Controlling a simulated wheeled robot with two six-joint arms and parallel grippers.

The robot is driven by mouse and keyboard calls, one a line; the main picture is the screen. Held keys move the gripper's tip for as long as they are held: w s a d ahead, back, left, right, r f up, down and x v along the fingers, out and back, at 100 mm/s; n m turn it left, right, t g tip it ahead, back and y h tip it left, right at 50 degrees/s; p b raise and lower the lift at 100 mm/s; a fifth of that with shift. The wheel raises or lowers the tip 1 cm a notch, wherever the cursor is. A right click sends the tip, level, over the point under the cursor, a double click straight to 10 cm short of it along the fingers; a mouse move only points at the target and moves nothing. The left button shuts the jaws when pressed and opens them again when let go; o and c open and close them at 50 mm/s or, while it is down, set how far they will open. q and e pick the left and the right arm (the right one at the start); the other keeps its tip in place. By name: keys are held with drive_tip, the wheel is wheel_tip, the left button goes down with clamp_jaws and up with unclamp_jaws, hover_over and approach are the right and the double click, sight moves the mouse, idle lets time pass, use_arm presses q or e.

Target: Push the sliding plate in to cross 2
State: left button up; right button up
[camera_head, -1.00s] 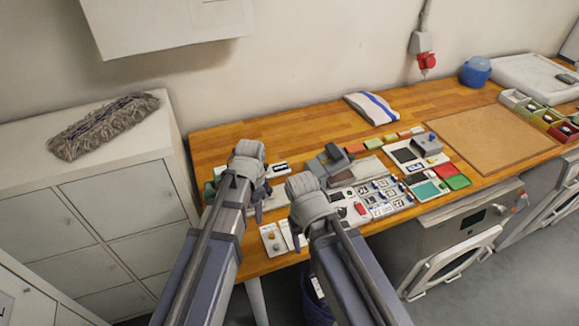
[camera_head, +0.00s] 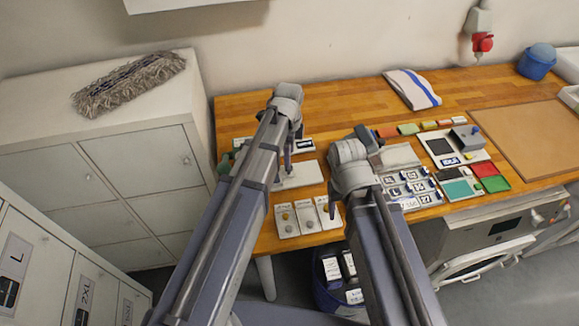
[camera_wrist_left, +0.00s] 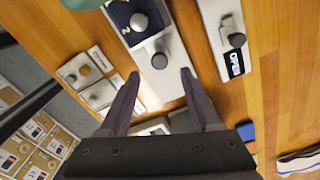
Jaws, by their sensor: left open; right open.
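A long white board (camera_wrist_left: 178,85) lies under my left gripper in the left wrist view. It carries a dark blue plate (camera_wrist_left: 122,14) with a pale round knob (camera_wrist_left: 139,22) and, nearer, a grey knob (camera_wrist_left: 159,61). I cannot tell which part slides, and no cross mark is readable. My left gripper (camera_wrist_left: 161,74) is open, its fingertips either side of the line to the grey knob, apparently empty. In the head view the white board (camera_head: 300,176) lies beside my left gripper (camera_head: 288,160). My right gripper (camera_head: 338,185) is over the bench to its right, its fingertips mostly hidden.
A second white board (camera_wrist_left: 226,45) with a grey handle and dark label lies alongside. Small white units with knobs (camera_head: 308,216) stand at the front edge. A labelled panel (camera_head: 408,188) lies right of my right gripper. Bare wood (camera_head: 335,100) is free behind.

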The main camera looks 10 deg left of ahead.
use_arm(q)
wheel_tip(320, 180, down, 6)
drive_tip(key=b, duration=0.4)
drive_tip(key=shift+r+b, duration=0.2)
drive_tip(key=shift+b, duration=0.1)
use_arm(e)
wheel_tip(320, 180, down, 6)
drive_tip(key=shift+r, duration=0.25)
use_arm(q)
drive_tip(key=shift+r, duration=0.1)
clamp_jaws()
idle(0.4)
